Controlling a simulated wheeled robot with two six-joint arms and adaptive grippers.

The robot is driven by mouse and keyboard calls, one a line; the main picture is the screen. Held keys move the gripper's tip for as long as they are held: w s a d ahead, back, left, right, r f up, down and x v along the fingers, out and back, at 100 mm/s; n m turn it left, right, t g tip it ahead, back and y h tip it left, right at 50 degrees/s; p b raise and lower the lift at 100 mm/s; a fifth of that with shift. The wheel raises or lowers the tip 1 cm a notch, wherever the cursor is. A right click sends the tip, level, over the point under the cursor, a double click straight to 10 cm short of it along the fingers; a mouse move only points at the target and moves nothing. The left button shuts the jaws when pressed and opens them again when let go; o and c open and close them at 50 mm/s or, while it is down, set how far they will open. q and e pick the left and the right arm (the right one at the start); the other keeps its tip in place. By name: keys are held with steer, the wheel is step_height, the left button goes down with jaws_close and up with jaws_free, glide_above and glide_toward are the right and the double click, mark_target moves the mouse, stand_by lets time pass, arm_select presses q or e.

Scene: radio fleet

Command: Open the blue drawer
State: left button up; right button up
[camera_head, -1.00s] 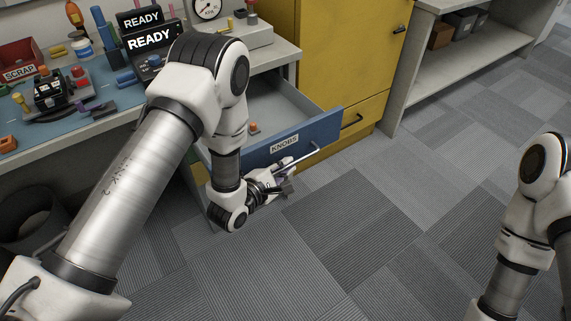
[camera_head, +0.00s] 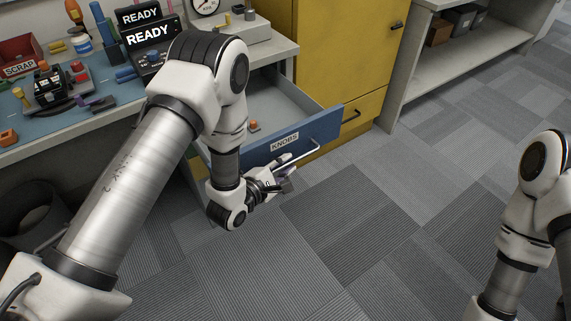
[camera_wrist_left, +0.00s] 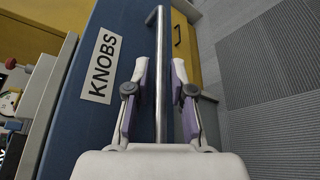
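The blue drawer (camera_head: 319,128), labelled KNOBS, stands pulled out from under the workbench, with its grey inside showing. Its silver bar handle (camera_head: 311,152) sticks out from the front panel. In the left wrist view the handle (camera_wrist_left: 161,30) runs lengthwise between the fingers of my left gripper (camera_wrist_left: 159,72). The fingers are apart, with a visible gap to the bar on each side. In the head view my left gripper (camera_head: 285,175) is in front of the drawer, by the handle. My right gripper is out of view; only part of the right arm shows.
A small orange piece (camera_head: 254,125) lies in the drawer. A yellow cabinet (camera_head: 350,50) stands right beside the drawer. The workbench (camera_head: 120,100) holds a red scrap bin (camera_head: 18,62) and several small parts. The carpeted floor (camera_head: 380,230) in front is clear.

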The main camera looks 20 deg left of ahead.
arm_select(q)
steer(key=v, duration=1.1)
steer(key=shift+s, duration=0.35)
steer(key=shift+a, duration=0.1)
steer(key=s+a+f+m+g+y, duration=0.35)
steer(key=s+f+m+g, duration=0.75)
steer(key=s+f+m, duration=0.55)
steer(key=s+f+m+g+y, duration=0.1)
steer(key=s+f+m+g, duration=0.15)
steer(key=s+g, duration=0.2)
step_height(320, 180, up, 13)
steer(key=m+p, duration=0.1)
steer(key=p, duration=1.1)
steer(key=shift+a+f+t, duration=0.2)
steer(key=shift+a+t, duration=0.15)
